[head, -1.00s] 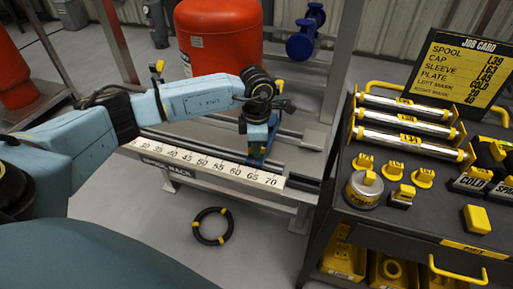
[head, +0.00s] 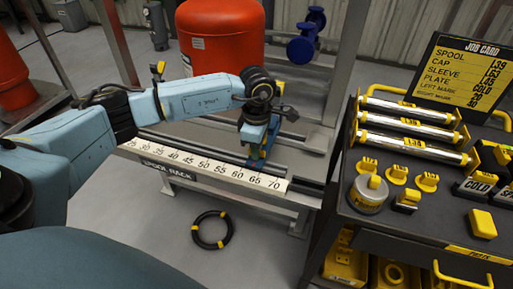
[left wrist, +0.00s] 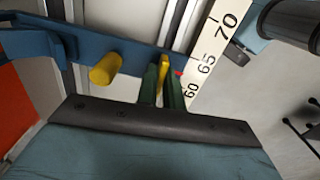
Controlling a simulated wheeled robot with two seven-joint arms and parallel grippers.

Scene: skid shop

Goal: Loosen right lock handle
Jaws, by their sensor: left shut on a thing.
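My left gripper (left wrist: 163,88) has its dark green fingers shut on a narrow yellow lock handle (left wrist: 163,68). The handle stands at the edge of a blue bracket (left wrist: 128,48), right beside the white ruler near its 60 mark. In the head view my left gripper (head: 257,157) reaches down to the rack's rail, and its fingertips and the handle are mostly hidden there. A round yellow knob (left wrist: 105,70) sticks out of the same bracket, to the left of the fingers and apart from them. My right gripper is not in view.
The spool rack's ruler (head: 215,168) runs along the rail's front. A dark tool cart (head: 350,235) with silver spools (head: 408,142) and yellow-handled parts stands at right. An orange tank (head: 220,42) is behind the rack. A black ring (head: 212,230) lies on the floor.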

